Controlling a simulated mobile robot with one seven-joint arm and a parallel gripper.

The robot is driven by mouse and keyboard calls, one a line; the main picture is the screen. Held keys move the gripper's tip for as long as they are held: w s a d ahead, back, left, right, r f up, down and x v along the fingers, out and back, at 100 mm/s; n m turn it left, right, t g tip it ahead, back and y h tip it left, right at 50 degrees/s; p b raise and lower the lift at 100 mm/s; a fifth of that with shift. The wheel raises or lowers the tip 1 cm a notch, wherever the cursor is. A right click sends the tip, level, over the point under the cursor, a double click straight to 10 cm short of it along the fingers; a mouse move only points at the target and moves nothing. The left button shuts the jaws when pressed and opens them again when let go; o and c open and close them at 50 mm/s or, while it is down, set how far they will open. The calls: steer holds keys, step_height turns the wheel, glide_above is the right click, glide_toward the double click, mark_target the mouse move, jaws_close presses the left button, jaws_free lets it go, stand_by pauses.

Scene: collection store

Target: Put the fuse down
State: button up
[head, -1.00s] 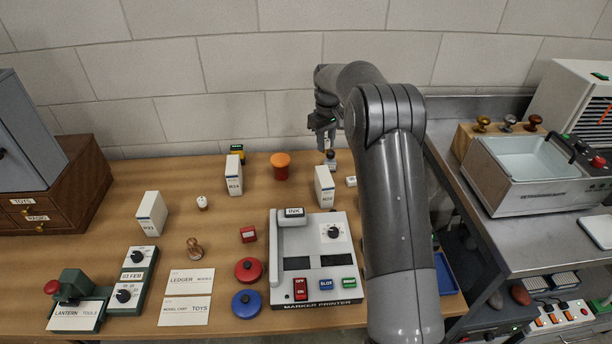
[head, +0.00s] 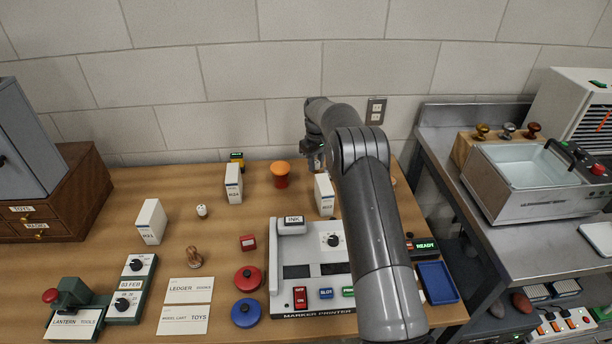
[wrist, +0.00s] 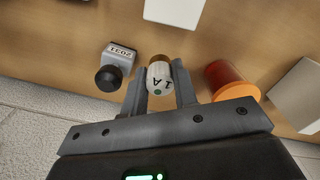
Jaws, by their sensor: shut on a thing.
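In the wrist view the fuse (wrist: 159,78) is a small white cylinder marked "1 A", with a green dot and a brownish end. My gripper (wrist: 160,82) is shut on it, one finger on each side. In the head view my gripper (head: 316,160) is over the back of the wooden table (head: 110,220), behind a white box (head: 324,194) and right of an orange-topped object (head: 281,174). The fuse cannot be made out clearly there. I cannot tell whether it touches the table.
In the wrist view a grey device marked 2031 with a black knob (wrist: 109,77) is left of the fuse; the orange object (wrist: 230,80) is to the right. The marker printer (head: 310,255) stands in front. A blue tray (head: 437,282) lies at right. Bare wood shows at left.

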steer(key=a, duration=0.1)
steer(key=w+a+f, duration=0.1)
steer(key=a+f, duration=0.1)
steer(key=shift+w+a+f, duration=0.15)
steer(key=shift+w, duration=0.2)
steer(key=shift+f, duration=1.95)
steer(key=shift+f, duration=0.15)
steer(key=o, duration=1)
